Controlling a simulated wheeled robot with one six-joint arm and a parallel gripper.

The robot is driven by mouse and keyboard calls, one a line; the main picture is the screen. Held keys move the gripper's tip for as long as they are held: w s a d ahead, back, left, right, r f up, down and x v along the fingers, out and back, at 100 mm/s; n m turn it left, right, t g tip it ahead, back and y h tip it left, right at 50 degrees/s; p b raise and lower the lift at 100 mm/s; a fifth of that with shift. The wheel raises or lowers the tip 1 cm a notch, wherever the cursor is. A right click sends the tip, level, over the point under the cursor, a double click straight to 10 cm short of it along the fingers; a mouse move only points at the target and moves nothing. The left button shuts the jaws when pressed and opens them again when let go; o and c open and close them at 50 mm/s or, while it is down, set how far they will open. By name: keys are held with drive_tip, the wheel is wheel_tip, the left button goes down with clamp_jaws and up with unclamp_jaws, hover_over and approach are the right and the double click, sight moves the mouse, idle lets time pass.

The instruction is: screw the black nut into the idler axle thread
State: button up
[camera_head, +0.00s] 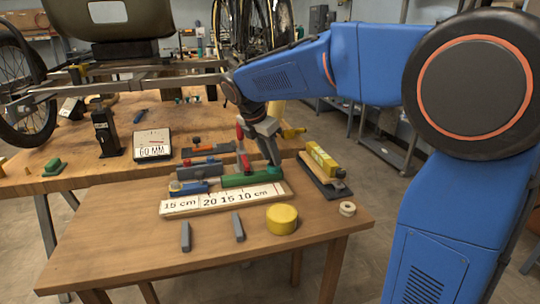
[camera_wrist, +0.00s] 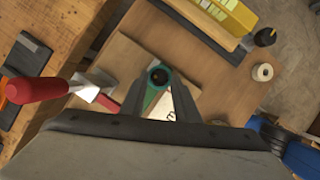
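My gripper (camera_head: 272,160) points down at the right end of a green part (camera_head: 240,180) on the small front table. In the wrist view, the fingers of my gripper (camera_wrist: 160,88) stand apart on either side of a dark round piece (camera_wrist: 159,74) with a green rim. This dark piece may be the black nut or the end of the idler axle; I cannot tell which. Whether the fingers press on it or only stand around it is not clear. No thread shows clearly in either view.
A red-handled tool (camera_wrist: 38,89) stands close left of my gripper. A yellow block (camera_head: 321,158) on a dark base, a yellow round tin (camera_head: 282,218) and a white ring (camera_head: 347,208) are nearby.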

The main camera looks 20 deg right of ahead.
drive_tip(key=shift+n, duration=0.3)
drive_tip(key=c, duration=0.6)
drive_tip(key=shift+w+m+g, duration=0.1)
drive_tip(key=shift+m+g, duration=0.2)
drive_tip(key=shift+m, duration=0.6)
drive_tip(key=shift+w+m+g, duration=0.1)
drive_tip(key=shift+m+g, duration=0.2)
drive_tip(key=shift+m, duration=0.5)
drive_tip(key=shift+w+a+m+g, duration=0.1)
drive_tip(key=shift+m+g, duration=0.2)
drive_tip(key=shift+m, duration=0.6)
